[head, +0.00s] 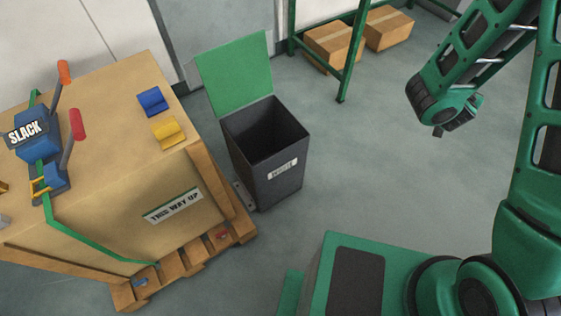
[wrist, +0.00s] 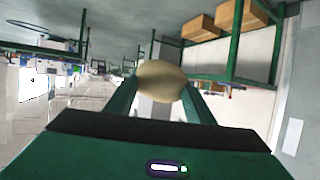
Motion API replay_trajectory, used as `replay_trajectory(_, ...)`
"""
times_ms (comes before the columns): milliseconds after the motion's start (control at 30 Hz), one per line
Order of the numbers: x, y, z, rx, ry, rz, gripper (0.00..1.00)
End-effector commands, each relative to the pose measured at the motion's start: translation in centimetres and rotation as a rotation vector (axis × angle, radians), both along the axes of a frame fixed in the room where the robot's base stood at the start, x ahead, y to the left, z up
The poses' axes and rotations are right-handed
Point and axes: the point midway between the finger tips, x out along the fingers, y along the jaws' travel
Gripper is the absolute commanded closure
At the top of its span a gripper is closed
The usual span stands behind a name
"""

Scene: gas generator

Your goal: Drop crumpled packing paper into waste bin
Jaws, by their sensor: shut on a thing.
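The waste bin (head: 262,165) stands on the floor in the middle of the head view. It is a dark grey upright box with a white label, and its green lid (head: 236,73) is raised, so the mouth is open. The inside looks dark and I see nothing in it. In the wrist view my gripper (wrist: 161,98) is shut on a rounded beige lump, the crumpled packing paper (wrist: 160,80). In the head view my arm's end is at the upper right, well to the right of the bin and apart from it. The paper cannot be made out there.
A large strapped crate (head: 110,130) on a wooden pallet (head: 185,262) stands close to the bin's left. A green rack (head: 349,60) with cardboard boxes (head: 333,44) is behind. The floor between the bin and my arm is clear.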

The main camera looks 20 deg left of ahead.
Motion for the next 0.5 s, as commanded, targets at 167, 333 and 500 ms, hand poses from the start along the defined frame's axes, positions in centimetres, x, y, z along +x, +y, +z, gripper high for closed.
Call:
replay_trajectory(167, 0.1, 1.3, 0.0, 0.001, 0.001, 0.016, 0.72)
replay_trajectory(333, 0.4, 2.7, -0.4, 0.001, 0.002, 0.037, 0.72)
replay_trajectory(500, 2.1, 7.1, -2.2, 0.002, 0.008, 0.108, 0.72)
